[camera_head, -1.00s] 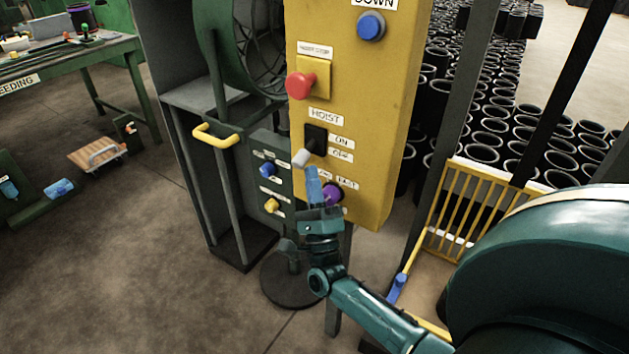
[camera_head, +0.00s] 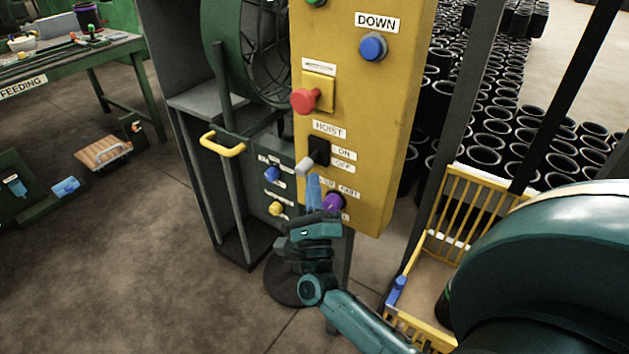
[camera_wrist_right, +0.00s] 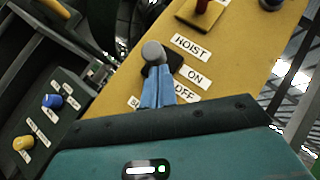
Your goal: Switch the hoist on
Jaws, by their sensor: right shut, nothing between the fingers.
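The hoist switch is a grey-tipped lever (camera_head: 304,167) on a black base (camera_head: 319,152), under the HOIST label on the yellow panel (camera_head: 385,130). ON is labelled above OFF at its right. The lever points outward and down to the left in the head view. My right gripper (camera_head: 313,181) is shut and empty, its blue fingertips just below the lever. In the right wrist view the fingers (camera_wrist_right: 157,88) stand just under the round lever tip (camera_wrist_right: 153,52); I cannot tell whether they touch. My left gripper is not in view.
A red button (camera_head: 305,101) and a blue DOWN button (camera_head: 373,46) sit higher on the panel. A purple knob (camera_head: 333,203) is close beside my right fingers. A yellow handle (camera_head: 222,144) juts out at the left. A yellow barred crate (camera_head: 462,205) stands at right.

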